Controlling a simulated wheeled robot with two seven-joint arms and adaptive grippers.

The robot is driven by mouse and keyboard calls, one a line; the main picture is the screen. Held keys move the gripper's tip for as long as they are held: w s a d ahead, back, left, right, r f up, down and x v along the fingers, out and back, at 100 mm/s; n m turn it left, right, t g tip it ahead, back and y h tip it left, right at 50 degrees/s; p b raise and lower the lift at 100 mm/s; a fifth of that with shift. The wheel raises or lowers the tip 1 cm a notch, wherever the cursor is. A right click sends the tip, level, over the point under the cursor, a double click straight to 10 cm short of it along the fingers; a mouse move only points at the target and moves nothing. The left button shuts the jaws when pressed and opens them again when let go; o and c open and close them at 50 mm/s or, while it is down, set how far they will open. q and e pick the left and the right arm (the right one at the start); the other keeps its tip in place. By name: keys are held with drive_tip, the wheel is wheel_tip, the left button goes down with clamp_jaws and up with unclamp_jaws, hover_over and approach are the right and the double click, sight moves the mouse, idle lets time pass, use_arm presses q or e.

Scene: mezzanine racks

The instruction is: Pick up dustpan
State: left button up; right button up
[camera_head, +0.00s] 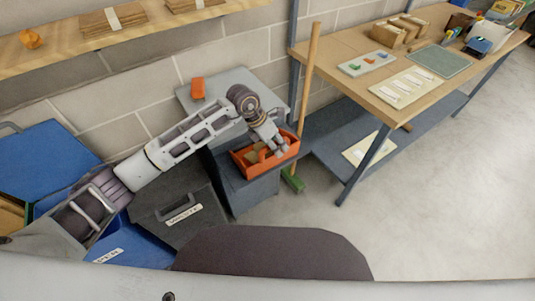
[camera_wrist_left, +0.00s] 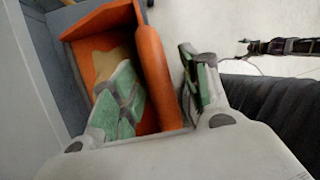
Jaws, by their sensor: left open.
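An orange, open-topped, walled thing (camera_head: 248,168) sits on a grey cabinet by the brick wall; it looks like a caddy or tray, and I cannot tell for sure that it is the dustpan. A tan piece lies inside it. My left gripper (camera_head: 272,149) is at it from above. In the left wrist view, the gripper (camera_wrist_left: 160,85) is open, with green-padded fingers on either side of the orange thing's rounded edge or bar (camera_wrist_left: 153,65). One finger reaches inside, the other is outside. Contact cannot be told. My right gripper is not in view.
A broom (camera_head: 309,80) with a green head stands just right of the orange thing. A workbench (camera_head: 335,60) with trays and boxes is at the right. Blue and dark lidded bins (camera_head: 45,160) stand at the left. The floor at the right is clear.

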use_arm(q)
drive_tip(key=shift+c, duration=0.4)
drive_tip(key=c, duration=0.4)
clamp_jaws()
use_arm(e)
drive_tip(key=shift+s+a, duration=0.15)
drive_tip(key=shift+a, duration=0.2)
